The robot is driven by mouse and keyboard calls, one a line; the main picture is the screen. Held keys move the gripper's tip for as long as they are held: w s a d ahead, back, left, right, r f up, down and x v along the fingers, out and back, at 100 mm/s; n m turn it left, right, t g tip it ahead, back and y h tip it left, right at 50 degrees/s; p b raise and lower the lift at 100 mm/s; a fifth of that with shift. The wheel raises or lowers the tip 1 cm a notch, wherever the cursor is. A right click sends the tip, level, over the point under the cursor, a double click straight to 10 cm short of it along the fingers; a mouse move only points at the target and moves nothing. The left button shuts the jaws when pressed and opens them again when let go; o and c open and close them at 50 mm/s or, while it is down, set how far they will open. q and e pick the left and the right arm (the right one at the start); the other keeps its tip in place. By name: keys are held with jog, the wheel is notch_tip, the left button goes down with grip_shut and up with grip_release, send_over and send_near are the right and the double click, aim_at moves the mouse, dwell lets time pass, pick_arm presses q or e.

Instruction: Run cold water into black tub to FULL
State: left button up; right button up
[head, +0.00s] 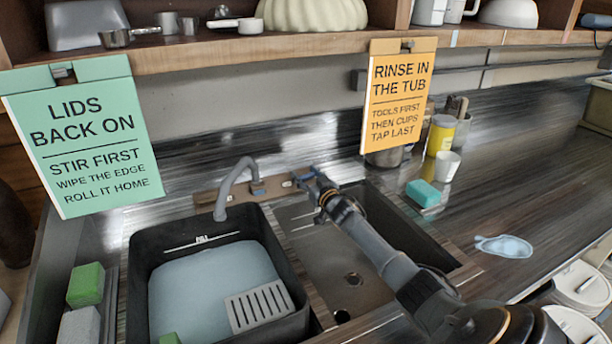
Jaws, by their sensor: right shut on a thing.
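The black tub (138,271) stands in the left sink basin and holds pale blue water (195,285). A white line with a small mark (202,239) shows on its far inner wall, and the water surface lies a little below it. The grey spout (236,180) arches over the tub's far rim; I see no clear stream from it. My left gripper is not in view.
A grey slotted piece (259,306) lies in the tub's near right corner. The right basin (330,245) is empty beneath my right arm. A teal sponge (423,193), white cup (447,165) and yellow container (440,135) stand on the right counter.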

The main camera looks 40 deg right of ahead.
jog(key=shift+d+n+y, duration=0.1)
jog(key=shift+n+y, duration=0.7)
jog(key=shift+n, duration=0.1)
jog(key=shift+f+n+y+b, duration=0.1)
jog(key=shift+n+y+b, duration=0.45)
jog(key=shift+n+y, duration=0.4)
jog(key=shift+n+g+y+b, duration=0.3)
jog(key=shift+n+y+b, duration=1.1)
jog(key=shift+n+y, duration=0.65)
jog(key=shift+a+n, duration=0.2)
jog(key=shift+n, duration=0.1)
jog(key=o, duration=1.2)
